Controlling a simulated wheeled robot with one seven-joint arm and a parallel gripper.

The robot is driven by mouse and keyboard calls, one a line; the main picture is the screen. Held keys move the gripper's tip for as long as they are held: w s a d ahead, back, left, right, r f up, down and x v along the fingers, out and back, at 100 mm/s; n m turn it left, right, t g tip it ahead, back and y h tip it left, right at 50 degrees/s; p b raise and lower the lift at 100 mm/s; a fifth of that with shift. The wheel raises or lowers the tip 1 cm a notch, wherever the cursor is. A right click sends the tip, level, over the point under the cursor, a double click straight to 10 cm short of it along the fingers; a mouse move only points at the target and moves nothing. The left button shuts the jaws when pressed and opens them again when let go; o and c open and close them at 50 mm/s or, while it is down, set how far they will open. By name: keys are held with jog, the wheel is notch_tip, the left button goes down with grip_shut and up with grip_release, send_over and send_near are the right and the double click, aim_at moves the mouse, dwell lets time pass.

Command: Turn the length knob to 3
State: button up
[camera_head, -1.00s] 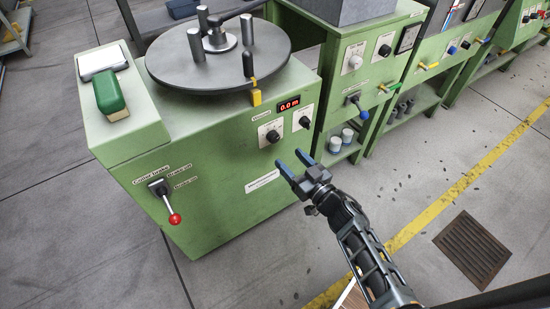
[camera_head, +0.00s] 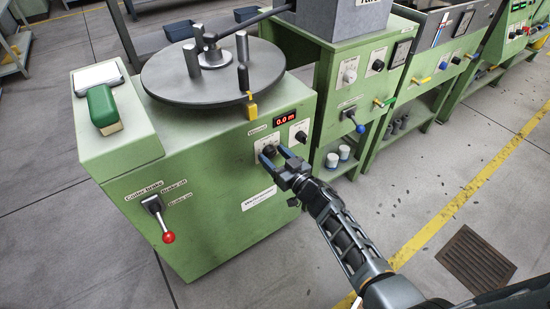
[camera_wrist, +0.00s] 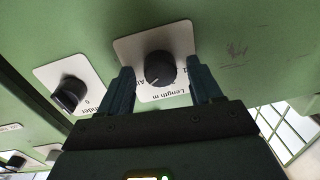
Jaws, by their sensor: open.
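The length knob (camera_wrist: 160,68) is black and round, on a white plate lettered "Length m" on the green coiler cabinet (camera_head: 215,215). In the wrist view it sits between and just beyond the two fingers of my gripper (camera_wrist: 160,88). The fingers are apart, one on each side of it; I cannot tell whether either touches it. In the head view my gripper (camera_head: 274,155) is at the cabinet front and partly hides the knob (camera_head: 270,150). Its pointer setting is hard to read. The red display (camera_head: 285,117) above shows 0.0 m.
A second black knob (camera_head: 301,136) is close by on its own plate. A red-tipped brake lever (camera_head: 168,237) sticks out at the lower left. A dark turntable (camera_head: 215,75) with posts and a yellow tag (camera_head: 252,110) lies above. Open floor is at the right.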

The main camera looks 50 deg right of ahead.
jog(key=c, duration=1)
jog(key=shift+c, duration=0.2)
jog(key=shift+n, duration=0.4)
jog(key=n, duration=0.2)
jog(key=shift+a+n+p, duration=0.1)
jog(key=shift+n+p, duration=0.2)
jog(key=shift+p, duration=0.05)
jog(key=shift+n+g, duration=0.3)
jog(key=shift+n, duration=1.8)
jog(key=o, duration=1)
